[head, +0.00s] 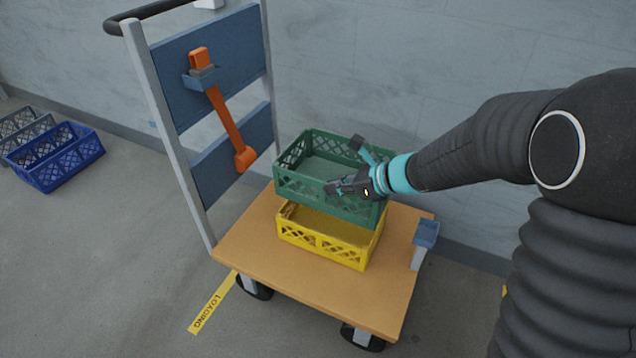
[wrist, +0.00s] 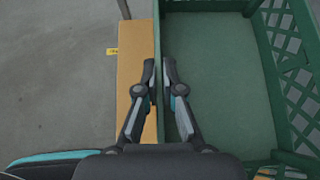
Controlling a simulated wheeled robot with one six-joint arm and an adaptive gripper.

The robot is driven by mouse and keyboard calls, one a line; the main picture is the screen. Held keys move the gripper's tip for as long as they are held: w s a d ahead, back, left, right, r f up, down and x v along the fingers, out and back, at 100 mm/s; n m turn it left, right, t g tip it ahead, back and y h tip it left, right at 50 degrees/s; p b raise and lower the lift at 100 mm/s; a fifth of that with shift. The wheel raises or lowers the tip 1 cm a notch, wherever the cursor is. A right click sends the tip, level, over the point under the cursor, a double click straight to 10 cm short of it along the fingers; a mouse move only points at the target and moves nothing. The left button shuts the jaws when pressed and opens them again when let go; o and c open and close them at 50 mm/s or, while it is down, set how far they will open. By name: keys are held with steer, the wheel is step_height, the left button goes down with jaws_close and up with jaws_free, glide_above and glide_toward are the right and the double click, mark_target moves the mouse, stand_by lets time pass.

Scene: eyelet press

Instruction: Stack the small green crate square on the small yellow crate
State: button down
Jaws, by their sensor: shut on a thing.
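The small green crate (head: 310,187) is held by my gripper (head: 345,179) above the small yellow crate (head: 322,239). It looks slightly turned and offset toward the back of the yellow crate, and I cannot tell whether they touch. The yellow crate sits on the cart's orange-brown deck, its inside partly hidden by the green crate. In the wrist view my gripper (wrist: 160,82) is shut on the near wall of the green crate (wrist: 222,75), one finger on each side. The green crate looks empty.
The cart's deck (head: 270,262) has bare room in front and at left. A blue panel frame with an orange strap (head: 228,120) rises at the left. A small blue holder (head: 426,234) stands at the right edge. Blue and grey crates (head: 55,160) lie on the floor far left.

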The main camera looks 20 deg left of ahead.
mark_target(332, 210)
steer(key=shift+s+a+f+b, duration=0.1)
steer(key=shift+f+b, duration=0.2)
steer(key=shift+f, duration=0.55)
steer(key=shift+s+a+f+b, duration=0.15)
steer(key=shift+f+b, duration=0.1)
steer(key=shift+f, duration=0.6)
steer(key=shift+s+a+f+b, duration=0.1)
steer(key=shift+f+b, duration=0.2)
steer(key=shift+f, duration=0.55)
steer(key=shift+w+f+b, duration=0.1)
steer(key=shift+f+b, duration=0.3)
steer(key=shift+b, duration=0.25)
steer(key=shift+d+b, duration=0.1)
steer(key=shift+b, duration=0.65)
steer(key=shift+f+b, duration=0.85)
steer(key=shift+b, duration=0.15)
stand_by(0.4)
steer(key=c, duration=1.2)
jaws_free()
steer(key=shift+c, duration=0.2)
